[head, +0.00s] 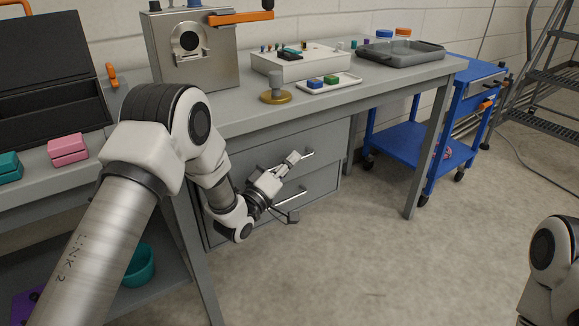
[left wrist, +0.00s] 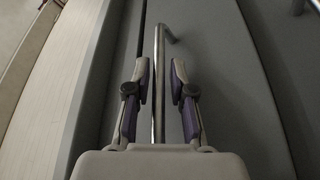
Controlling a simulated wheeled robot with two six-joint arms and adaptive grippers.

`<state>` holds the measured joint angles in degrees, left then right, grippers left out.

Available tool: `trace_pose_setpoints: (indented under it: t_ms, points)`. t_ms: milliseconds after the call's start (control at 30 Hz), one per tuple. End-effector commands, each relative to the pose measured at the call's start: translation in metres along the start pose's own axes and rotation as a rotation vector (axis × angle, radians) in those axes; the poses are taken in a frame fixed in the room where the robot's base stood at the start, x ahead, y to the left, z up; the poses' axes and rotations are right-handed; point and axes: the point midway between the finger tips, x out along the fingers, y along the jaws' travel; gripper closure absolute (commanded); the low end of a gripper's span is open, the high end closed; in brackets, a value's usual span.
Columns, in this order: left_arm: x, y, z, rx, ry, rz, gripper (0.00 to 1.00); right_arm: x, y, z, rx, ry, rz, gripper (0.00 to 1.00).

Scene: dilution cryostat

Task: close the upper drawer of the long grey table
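The long grey table (head: 390,80) stands along the wall with two drawers under its top. The upper drawer (head: 325,135) has a grey front with a metal bar handle (head: 306,155); I cannot tell whether it stands slightly out. The lower drawer (head: 318,186) is below it. My left gripper (head: 292,160) is at the upper drawer's front, by its handle. In the left wrist view its two fingers (left wrist: 161,90) are apart, with a metal bar handle (left wrist: 159,60) running between them, and gaps show on both sides. My right gripper is out of view.
A metal box with an orange lever (head: 195,45), a brass-based piece (head: 275,92) and a grey tray (head: 402,52) stand on the tabletop. A blue cart (head: 425,150) is at the right. The floor in front is clear.

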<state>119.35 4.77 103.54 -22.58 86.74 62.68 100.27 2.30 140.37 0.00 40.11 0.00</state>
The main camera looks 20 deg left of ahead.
Motion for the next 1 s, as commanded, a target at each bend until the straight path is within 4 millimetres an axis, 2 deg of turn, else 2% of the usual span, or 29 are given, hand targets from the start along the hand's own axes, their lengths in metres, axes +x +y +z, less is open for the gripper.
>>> trace_pose_setpoints:
  t_ms: [200,233,300,533,767,1000]
  points:
    - [0.002,0.000,0.000,0.000,0.000,-0.001,0.77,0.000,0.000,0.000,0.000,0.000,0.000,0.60]
    - [0.002,0.000,0.000,0.000,0.000,-0.001,0.81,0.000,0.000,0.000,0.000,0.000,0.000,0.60]
    - [0.002,0.000,0.000,0.000,0.000,-0.001,1.00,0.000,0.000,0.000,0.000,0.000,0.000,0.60]
    - [0.003,-0.001,-0.002,0.000,0.001,-0.001,1.00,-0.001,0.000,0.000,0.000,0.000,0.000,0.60]
    - [0.011,-0.015,-0.024,-0.001,0.003,-0.001,1.00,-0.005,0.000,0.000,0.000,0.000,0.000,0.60]
    - [0.012,-0.017,-0.025,0.000,0.005,-0.001,1.00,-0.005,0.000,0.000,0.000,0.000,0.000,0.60]
